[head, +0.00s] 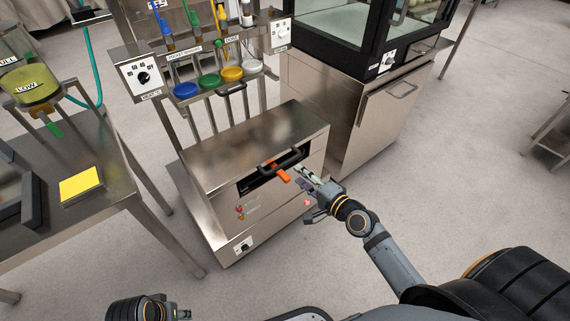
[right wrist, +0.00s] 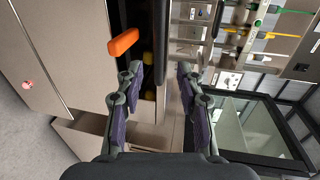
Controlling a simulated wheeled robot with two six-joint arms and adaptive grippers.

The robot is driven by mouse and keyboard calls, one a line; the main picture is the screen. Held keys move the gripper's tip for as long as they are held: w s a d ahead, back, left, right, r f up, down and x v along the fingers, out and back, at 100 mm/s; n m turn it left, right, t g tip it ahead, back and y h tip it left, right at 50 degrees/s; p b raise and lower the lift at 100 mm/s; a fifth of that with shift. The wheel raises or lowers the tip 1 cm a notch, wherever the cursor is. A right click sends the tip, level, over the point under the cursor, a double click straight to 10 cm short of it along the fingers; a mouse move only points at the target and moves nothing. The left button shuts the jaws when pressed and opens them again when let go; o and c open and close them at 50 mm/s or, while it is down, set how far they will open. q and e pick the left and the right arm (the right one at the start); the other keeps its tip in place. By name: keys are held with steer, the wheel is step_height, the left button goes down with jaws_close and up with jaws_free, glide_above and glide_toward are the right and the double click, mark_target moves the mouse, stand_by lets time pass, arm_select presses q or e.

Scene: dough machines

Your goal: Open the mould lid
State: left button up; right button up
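The mould machine is a low steel box; its flat top, apparently the lid (head: 240,142), looks closed. A black bar handle (head: 282,158) is at its front edge, above a dark slot (head: 255,181). An orange tab (head: 279,173) sticks out of the slot. My right gripper (head: 300,173) is just right of the tab and handle, not visibly touching either. In the right wrist view my right gripper (right wrist: 159,75) is open and empty, with the dark handle bar (right wrist: 165,40) beyond its gap and the orange tab (right wrist: 124,42) at left. My left gripper (head: 183,314) is low at the bottom edge, mostly cut off.
A rack with coloured dishes (head: 208,82) stands behind the box. A steel cabinet with a glass case (head: 335,20) is at the right rear. A steel table (head: 105,165) with a yellow pad (head: 81,186) is at left.

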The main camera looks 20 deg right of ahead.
mark_target(284, 162)
arm_select(q)
steer(key=shift+w+d+f+t+b, duration=0.25)
steer(key=shift+f+b, duration=0.15)
steer(key=shift+f, duration=0.15)
steer(key=shift+w+d+f+t+b, duration=0.15)
steer(key=shift+f+t+b, duration=0.15)
steer(key=shift+f, duration=0.25)
arm_select(e)
steer(key=x, duration=0.9)
jaws_close()
steer(key=shift+f, duration=0.1)
